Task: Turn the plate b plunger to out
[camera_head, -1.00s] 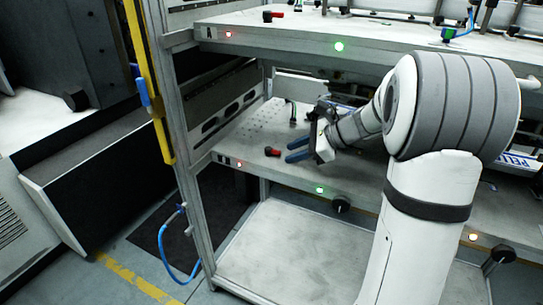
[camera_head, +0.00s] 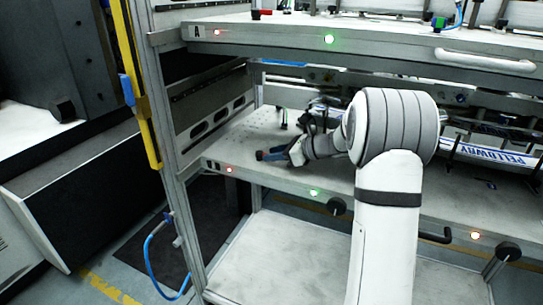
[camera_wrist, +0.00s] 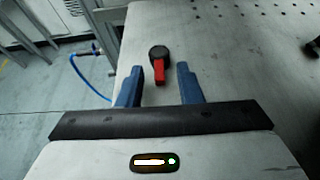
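The plate b plunger appears to be the black round knob with a red lever (camera_wrist: 159,70) in the wrist view. It stands on the pale middle plate (camera_head: 240,140), near its front left corner. The red lever points back toward my gripper. My gripper (camera_wrist: 160,78) is open, with one blue finger on each side of the lever and a visible gap on both sides. In the head view my gripper (camera_head: 273,155) is low over the plate's front left, and the knob there is hidden or too small to make out.
Plate A (camera_head: 380,38) overhangs above, with a similar red knob (camera_head: 261,14). A frame post (camera_head: 165,140) stands left of the plate. Black knobs (camera_head: 337,206) hang below the front edge. A blue hose (camera_head: 150,255) loops at lower left.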

